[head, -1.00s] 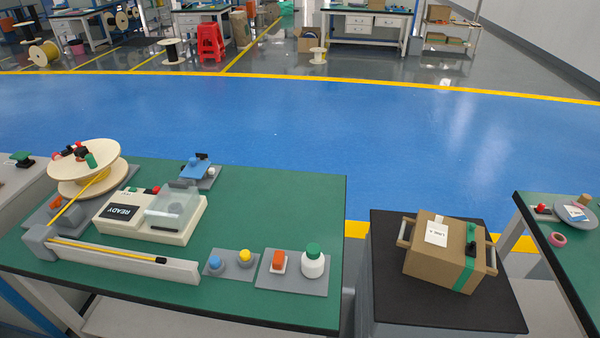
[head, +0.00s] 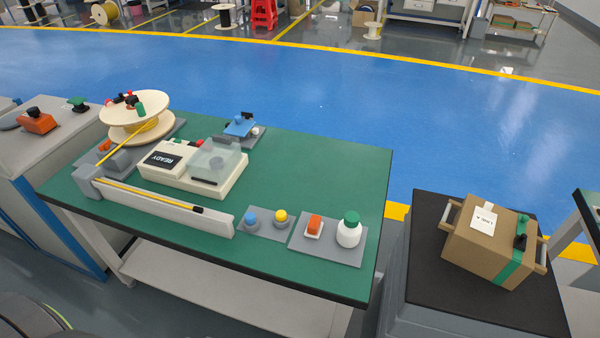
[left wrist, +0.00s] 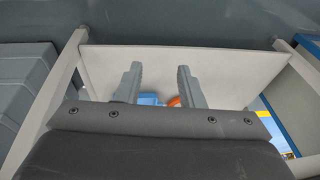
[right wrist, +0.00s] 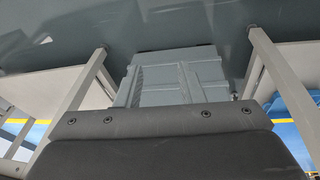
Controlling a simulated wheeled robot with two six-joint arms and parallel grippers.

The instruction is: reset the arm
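Neither of my grippers shows in the head view. In the left wrist view my left gripper (left wrist: 158,84) has its two fingers apart with nothing between them. A pale lower shelf (left wrist: 240,75) lies beyond them, with small blue and orange things partly hidden behind the fingers. In the right wrist view my right gripper (right wrist: 163,82) also has its fingers apart and empty. They stand out only faintly against a grey cabinet (right wrist: 205,62) behind them.
The green workbench (head: 320,165) carries a cable spool (head: 135,112), a READY machine (head: 165,165), a long grey channel (head: 160,208) and a white bottle (head: 349,235). A cardboard box (head: 485,240) sits on a black-topped stand (head: 425,265) at right. Blue floor beyond is clear.

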